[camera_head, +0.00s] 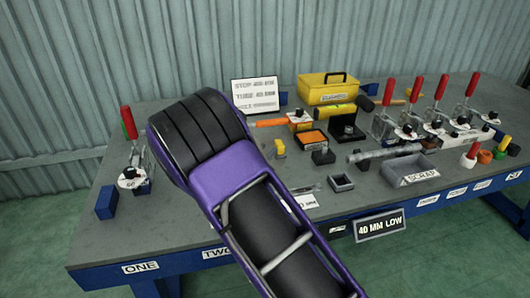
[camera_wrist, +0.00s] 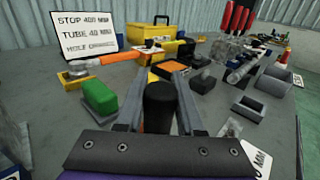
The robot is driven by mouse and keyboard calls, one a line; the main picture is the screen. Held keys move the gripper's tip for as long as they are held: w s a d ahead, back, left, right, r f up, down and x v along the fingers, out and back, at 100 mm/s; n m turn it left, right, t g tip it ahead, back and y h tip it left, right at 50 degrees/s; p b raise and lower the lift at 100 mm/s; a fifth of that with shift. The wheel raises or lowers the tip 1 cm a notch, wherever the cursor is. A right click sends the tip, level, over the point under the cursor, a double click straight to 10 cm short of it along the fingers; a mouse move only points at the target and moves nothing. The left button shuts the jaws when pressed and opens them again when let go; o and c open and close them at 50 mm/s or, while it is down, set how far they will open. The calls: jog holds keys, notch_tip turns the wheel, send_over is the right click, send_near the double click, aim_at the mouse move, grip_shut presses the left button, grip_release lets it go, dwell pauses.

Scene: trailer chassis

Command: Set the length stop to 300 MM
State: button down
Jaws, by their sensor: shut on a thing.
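My gripper (camera_wrist: 160,85) shows in the wrist view with its two grey fingers on either side of a black rounded knob (camera_wrist: 160,108). The fingers are shut on this knob. What the knob is fixed to is hidden below it. In the head view my purple arm covers the gripper and knob. A white sign (camera_wrist: 86,34) reads STOP 400 MM and TUBE 40 MM, with a third line too blurred to read surely; it also stands at the back in the head view (camera_head: 255,94). A label ending in "0 MM" (camera_wrist: 257,158) lies right of the gripper, partly cut off.
A green block (camera_wrist: 100,98) stands close left of the fingers. An orange-topped box (camera_wrist: 170,69) lies beyond them. A yellow toolbox (camera_head: 327,93), grey tube (camera_head: 385,153), scrap tray (camera_head: 430,170) and red-handled clamps (camera_head: 388,95) crowd the right. A blue block (camera_head: 107,203) is at left.

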dwell(0.8)
jog(key=a, duration=0.1)
jog(key=s+a, duration=0.1)
jog(key=a, duration=0.1)
jog(key=shift+a, duration=0.25)
jog(key=c, duration=0.5)
grip_release()
jog(key=shift+d, duration=0.1)
jog(key=shift+s, duration=0.1)
jog(key=p+v, duration=0.1)
jog(key=v, duration=1.6)
jog(key=shift+s, duration=0.1)
jog(key=shift+r+p, duration=0.1)
jog(key=shift+p, duration=0.2)
